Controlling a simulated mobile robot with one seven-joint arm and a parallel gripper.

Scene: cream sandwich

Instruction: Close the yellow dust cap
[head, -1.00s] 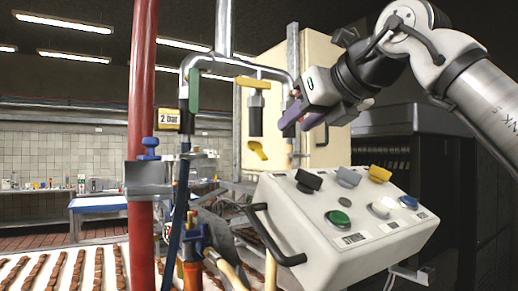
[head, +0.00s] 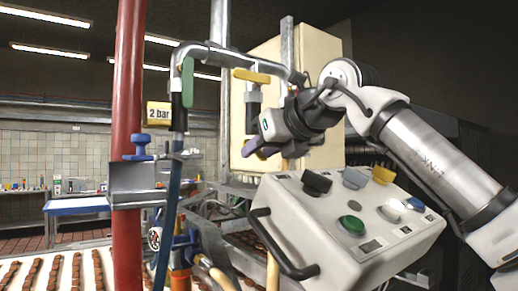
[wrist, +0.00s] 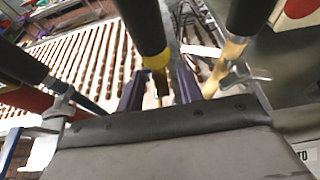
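In the wrist view the yellow dust cap (wrist: 156,62) shows at the lower end of a black cylindrical coupling (wrist: 143,25). My gripper (wrist: 159,88) has its two purple fingers on either side of the cap, with a gap between them. I cannot tell whether either finger touches the cap. In the head view my gripper (head: 256,147) is just below the black coupling (head: 253,108), which hangs from the pipe under a yellow lever (head: 252,76). The cap is hidden behind my gripper there.
A white control box (head: 345,230) with several knobs and a black handle stands below and right of my gripper. A red post (head: 128,120) and a blue hose (head: 168,220) are to the left. A cream cabinet (head: 290,85) stands behind.

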